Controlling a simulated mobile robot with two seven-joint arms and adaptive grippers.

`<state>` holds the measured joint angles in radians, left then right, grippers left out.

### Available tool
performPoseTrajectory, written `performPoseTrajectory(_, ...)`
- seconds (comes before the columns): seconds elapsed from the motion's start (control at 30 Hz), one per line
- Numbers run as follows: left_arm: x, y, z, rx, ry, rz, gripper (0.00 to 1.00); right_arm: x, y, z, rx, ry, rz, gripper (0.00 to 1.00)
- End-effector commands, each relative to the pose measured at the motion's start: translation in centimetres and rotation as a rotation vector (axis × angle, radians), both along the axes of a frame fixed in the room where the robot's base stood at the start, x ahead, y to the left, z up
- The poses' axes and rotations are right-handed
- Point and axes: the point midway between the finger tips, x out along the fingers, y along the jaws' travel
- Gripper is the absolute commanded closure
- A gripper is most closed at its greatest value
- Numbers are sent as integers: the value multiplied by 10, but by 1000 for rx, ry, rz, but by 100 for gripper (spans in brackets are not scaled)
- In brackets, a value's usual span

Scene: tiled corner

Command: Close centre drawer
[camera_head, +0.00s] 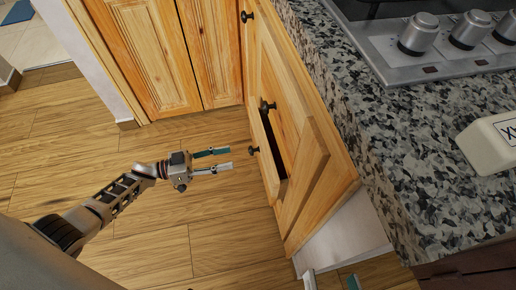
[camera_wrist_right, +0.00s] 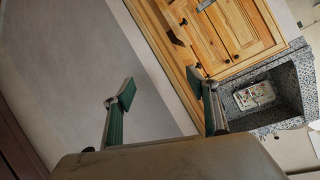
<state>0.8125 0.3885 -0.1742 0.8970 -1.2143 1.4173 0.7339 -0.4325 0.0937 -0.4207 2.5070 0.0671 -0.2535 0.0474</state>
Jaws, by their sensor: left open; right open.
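A wooden drawer (camera_head: 264,158) stands partly pulled out of the cabinet in the head view, with a dark gap behind its front and a round black knob (camera_head: 253,151). A part standing out from the cabinet, probably this drawer, shows in the right wrist view (camera_wrist_right: 173,37).
A speckled granite worktop (camera_head: 350,110) overhangs the right side, carrying a hob with knobs (camera_head: 418,34) and a pale box (camera_head: 490,142). Closed wooden cabinet doors (camera_head: 150,50) stand at the back left. The wooden floor (camera_head: 70,150) around my left arm is clear.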

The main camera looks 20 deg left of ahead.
Motion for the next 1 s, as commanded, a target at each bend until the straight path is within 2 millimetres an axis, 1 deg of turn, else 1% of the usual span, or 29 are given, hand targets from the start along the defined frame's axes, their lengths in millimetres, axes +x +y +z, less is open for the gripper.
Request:
performPoseTrajectory(0.03,1,-1,-2,1,-2,-2,60,0,0,0,5,1,-3,42)
performPoseTrajectory(0.13,9,-9,3,0,-10,-2,60,1,1,2,12,-2,-5,42)
performPoseTrajectory(0.4,32,-44,3,-2,-9,-2,60,0,4,1,40,6,-14,42)
performPoseTrajectory(0.53,40,-56,3,0,-7,-1,60,-1,6,0,57,12,-20,42)
performPoseTrajectory(0.7,45,-63,3,-1,-6,0,60,-1,7,1,66,13,-24,42)
performPoseTrajectory(0.93,46,-64,4,0,-7,0,60,-1,7,1,68,12,-24,42)
performPoseTrajectory(0.97,46,-64,4,0,-7,-1,62,-1,7,1,68,12,-24,42)
performPoseTrajectory(1.0,46,-64,4,0,-7,-1,73,-1,7,1,68,12,-24,42)
